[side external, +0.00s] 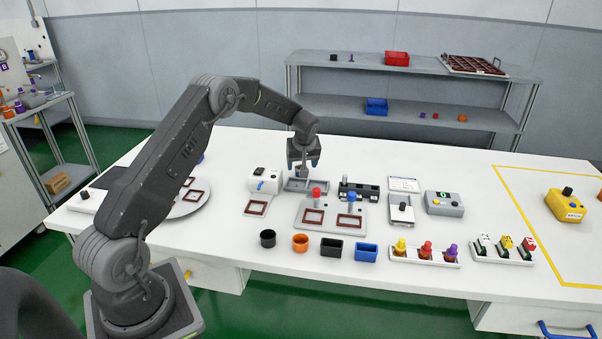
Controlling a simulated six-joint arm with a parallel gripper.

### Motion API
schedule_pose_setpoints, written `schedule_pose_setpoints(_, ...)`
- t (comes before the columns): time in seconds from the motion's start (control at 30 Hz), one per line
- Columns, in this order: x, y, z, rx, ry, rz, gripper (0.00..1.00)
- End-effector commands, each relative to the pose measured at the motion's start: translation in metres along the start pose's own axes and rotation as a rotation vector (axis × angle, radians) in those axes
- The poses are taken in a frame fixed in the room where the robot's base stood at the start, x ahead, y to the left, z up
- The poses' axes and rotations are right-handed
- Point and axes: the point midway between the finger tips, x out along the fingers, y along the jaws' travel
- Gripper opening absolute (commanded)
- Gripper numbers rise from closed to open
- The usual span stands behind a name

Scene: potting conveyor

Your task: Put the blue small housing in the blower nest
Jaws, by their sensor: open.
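A blue rectangular open-topped housing (366,253) stands at the right end of a row near the front of the white table. My gripper (303,170) is open and points down over a grey shallow tray (323,187) at the back of the work area, well behind and left of the blue housing. The gap between its fingers is too small to make out.
A black round cup (268,239), an orange round cup (300,243) and a black rectangular housing (331,249) stand left of the blue one. A grey plate (331,227) with two framed nests and red and blue knobs lies behind them. Peg racks (425,258) stand to the right.

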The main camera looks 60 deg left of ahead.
Motion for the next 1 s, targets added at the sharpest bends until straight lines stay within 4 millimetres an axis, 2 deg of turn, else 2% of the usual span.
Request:
schedule_pose_setpoints(0.1, 0.018, 0.0, 0.0, 0.001, -0.001, 0.001, 0.71)
schedule_pose_setpoints(0.2, 0.025, 0.0, 0.0, 0.001, -0.001, 0.002, 0.71)
schedule_pose_setpoints(0.47, 0.026, 0.0, 0.0, 0.001, 0.0, 0.003, 0.7)
schedule_pose_setpoints(1.0, 0.025, 0.0, 0.0, 0.001, 0.0, 0.003, 0.19)
